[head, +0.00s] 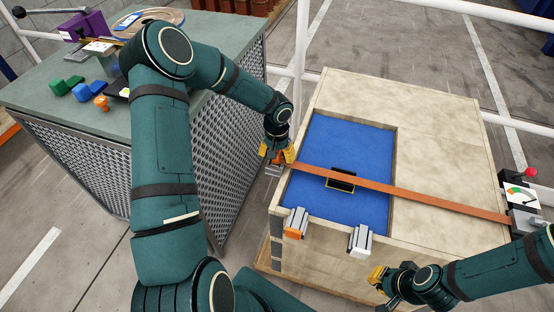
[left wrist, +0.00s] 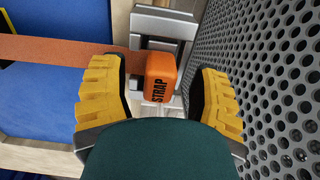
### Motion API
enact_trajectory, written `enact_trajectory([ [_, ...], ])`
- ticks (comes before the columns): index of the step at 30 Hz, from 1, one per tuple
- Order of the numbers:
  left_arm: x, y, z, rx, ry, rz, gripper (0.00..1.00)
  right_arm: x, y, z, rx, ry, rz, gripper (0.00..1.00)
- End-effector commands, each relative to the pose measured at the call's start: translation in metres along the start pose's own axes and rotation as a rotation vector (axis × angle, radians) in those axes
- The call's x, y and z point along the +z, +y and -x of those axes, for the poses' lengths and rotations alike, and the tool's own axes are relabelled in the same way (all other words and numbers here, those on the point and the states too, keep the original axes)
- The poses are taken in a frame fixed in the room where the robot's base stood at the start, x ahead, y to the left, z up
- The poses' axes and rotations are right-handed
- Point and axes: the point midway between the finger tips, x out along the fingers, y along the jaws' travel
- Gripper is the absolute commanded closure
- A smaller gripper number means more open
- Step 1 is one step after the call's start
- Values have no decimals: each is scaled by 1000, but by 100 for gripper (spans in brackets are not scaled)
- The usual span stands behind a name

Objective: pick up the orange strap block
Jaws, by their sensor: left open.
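The orange strap block (left wrist: 160,78), lettered STRAP, is at the end of an orange strap (left wrist: 60,55) and in front of a grey metal bracket (left wrist: 160,30). My left gripper (head: 277,158) is at the left edge of the wooden crate, at the strap's left end. In the left wrist view its yellow fingers (left wrist: 162,100) are open, one on each side of the block, with a visible gap on both sides. In the head view the gripper largely hides the block. My right gripper (head: 384,282) is in front of the crate; its jaw state is unclear.
The strap crosses the wooden crate (head: 440,140) over a blue panel (head: 330,130) to a gauge device (head: 520,197). Two grey clamps (head: 360,240) sit on the crate's front edge. A perforated metal side (left wrist: 280,80) stands close beside the left gripper, below the green bench top (head: 35,95).

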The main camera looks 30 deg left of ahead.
Motion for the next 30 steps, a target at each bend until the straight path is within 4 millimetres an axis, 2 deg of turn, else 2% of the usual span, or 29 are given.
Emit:
enact_trajectory([
  [8, 0, 0, -3, 1, 1, 0, 38, 0, 0, 0, 0, 1, 0, 100],
  [11, 0, 0, -3, 1, 1, 0, 68, 0, 0, 0, 0, 1, 0, 100],
  [13, 0, 0, -2, 1, 1, 0, 92, 0, 0, 0, 0, 1, 0, 100],
  [14, 0, 0, -2, 1, 1, 0, 100, 0, 0, 0, 0, 1, 0, 100],
  [26, 0, 0, -3, 1, 0, 0, 100, 0, 0, 0, 0, 1, 0, 100],
  [30, 0, 0, 5, 0, 2, 0, 100, 0, -1, 2, 0, 0, 0, 100],
])
